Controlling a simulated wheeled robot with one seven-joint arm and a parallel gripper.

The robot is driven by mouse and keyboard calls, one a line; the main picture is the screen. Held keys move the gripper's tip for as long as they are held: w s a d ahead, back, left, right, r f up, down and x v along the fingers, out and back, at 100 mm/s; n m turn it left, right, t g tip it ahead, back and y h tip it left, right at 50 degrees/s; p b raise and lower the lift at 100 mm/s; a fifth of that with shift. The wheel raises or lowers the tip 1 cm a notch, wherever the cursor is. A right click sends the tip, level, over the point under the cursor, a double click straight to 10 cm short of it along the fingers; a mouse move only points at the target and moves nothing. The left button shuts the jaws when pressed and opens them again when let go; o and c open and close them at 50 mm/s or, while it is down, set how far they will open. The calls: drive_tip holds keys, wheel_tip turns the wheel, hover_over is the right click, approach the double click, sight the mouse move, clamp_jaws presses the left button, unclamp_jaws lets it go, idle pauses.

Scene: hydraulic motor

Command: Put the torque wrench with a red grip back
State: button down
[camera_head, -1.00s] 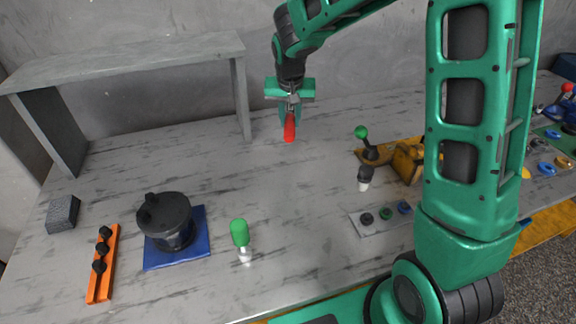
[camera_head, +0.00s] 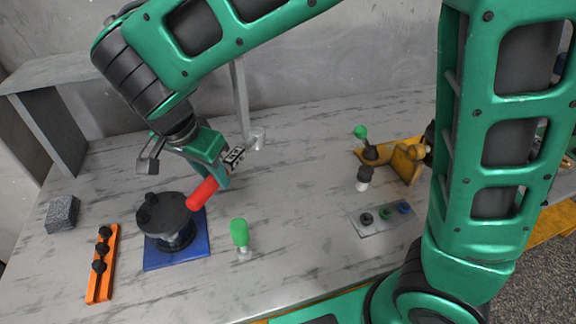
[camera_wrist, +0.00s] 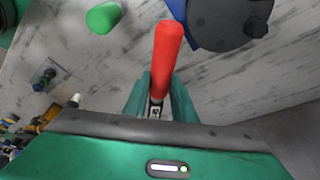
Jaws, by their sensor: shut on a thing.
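The torque wrench's red grip (camera_head: 203,191) sticks out of my gripper (camera_head: 216,165) toward the lower left, tilted. My gripper is shut on the wrench just above the grip. The grip's end appears over or in front of the right side of the black pump-like unit (camera_head: 165,213), and the wrench looks held above the table. In the wrist view, the red grip (camera_wrist: 166,52) extends away from between the green fingers (camera_wrist: 156,97). The wrench's metal part (camera_head: 236,156) shows past the fingers; a small clear or metal piece (camera_head: 257,138) lies behind it, and I cannot tell whether they join.
A green-handled tool (camera_head: 240,234) stands right of the blue mat (camera_head: 150,257). An orange rack (camera_head: 112,245) and grey block (camera_head: 62,214) are at left. A grey shelf (camera_head: 50,125) stands behind. A yellow fixture (camera_head: 405,162) and grey plate (camera_head: 385,220) lie right. The middle table is clear.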

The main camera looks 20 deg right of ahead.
sight(232, 167)
drive_tip(key=shift+s+a+r, duration=0.1)
drive_tip(key=shift+s+a, duration=0.15)
drive_tip(key=shift+s, duration=0.25)
drive_tip(key=shift+s+a+r, duration=0.1)
drive_tip(key=shift+s+a, duration=0.15)
drive_tip(key=shift+s, duration=0.25)
drive_tip(key=shift+d+f, duration=0.1)
drive_tip(key=shift+d, duration=0.1)
drive_tip(key=w+d+f, duration=0.2)
drive_tip(key=d, duration=0.1)
drive_tip(key=w+d+f, duration=0.4)
drive_tip(key=d, duration=0.1)
drive_tip(key=shift+w+d+f, duration=0.35)
drive_tip(key=shift+f, duration=2)
drive_tip(key=c, duration=1.5)
unclamp_jaws()
drive_tip(key=shift+o, duration=0.2)
drive_tip(key=v, duration=1.2)
